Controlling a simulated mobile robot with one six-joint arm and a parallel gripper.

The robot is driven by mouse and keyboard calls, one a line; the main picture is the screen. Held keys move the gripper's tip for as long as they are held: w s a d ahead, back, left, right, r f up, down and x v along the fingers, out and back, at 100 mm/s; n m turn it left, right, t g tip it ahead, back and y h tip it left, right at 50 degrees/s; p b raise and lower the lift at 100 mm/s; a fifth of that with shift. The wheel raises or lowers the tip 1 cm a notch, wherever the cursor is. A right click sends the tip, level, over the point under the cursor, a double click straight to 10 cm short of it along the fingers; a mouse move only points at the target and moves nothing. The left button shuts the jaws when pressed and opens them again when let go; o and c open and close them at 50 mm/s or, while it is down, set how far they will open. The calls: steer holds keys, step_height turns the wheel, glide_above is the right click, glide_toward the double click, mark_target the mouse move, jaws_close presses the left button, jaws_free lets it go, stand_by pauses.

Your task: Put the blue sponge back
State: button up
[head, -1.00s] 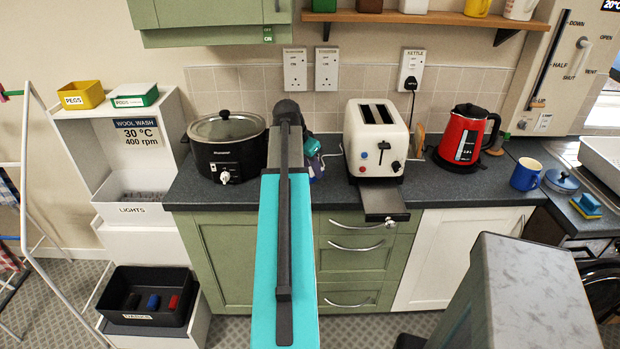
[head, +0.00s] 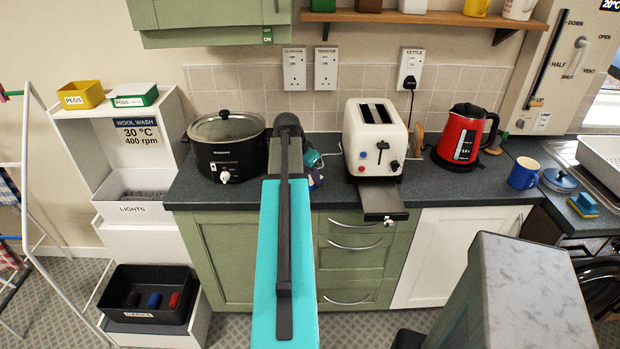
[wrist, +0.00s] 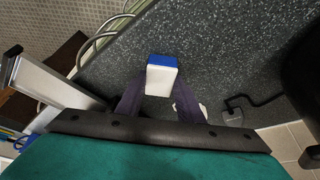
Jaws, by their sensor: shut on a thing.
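In the wrist view my gripper (wrist: 160,88) is shut on a small block, blue on one end and white on the larger face, which looks like the blue sponge (wrist: 161,74). It is held over the dark speckled worktop; whether it touches the surface I cannot tell. In the head view my arm covers most of the gripper (head: 315,178), which shows just right of it, between slow cooker and toaster. The held block is not clear there. Another sponge, blue and yellow (head: 584,204), lies at the far right by the sink.
The black slow cooker (head: 225,160) stands left of my gripper and the cream toaster (head: 374,140) right, its tray (head: 383,201) sticking out over the worktop edge. Farther right are a red kettle (head: 464,135) and a blue mug (head: 523,173). A cable (wrist: 262,101) lies on the worktop.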

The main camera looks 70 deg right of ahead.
steer(key=o, duration=1)
steer(key=shift+r, duration=0.2)
steer(key=b+v, duration=0.2)
steer(key=v, duration=1)
steer(key=shift+w+f, duration=0.1)
stand_by(0.3)
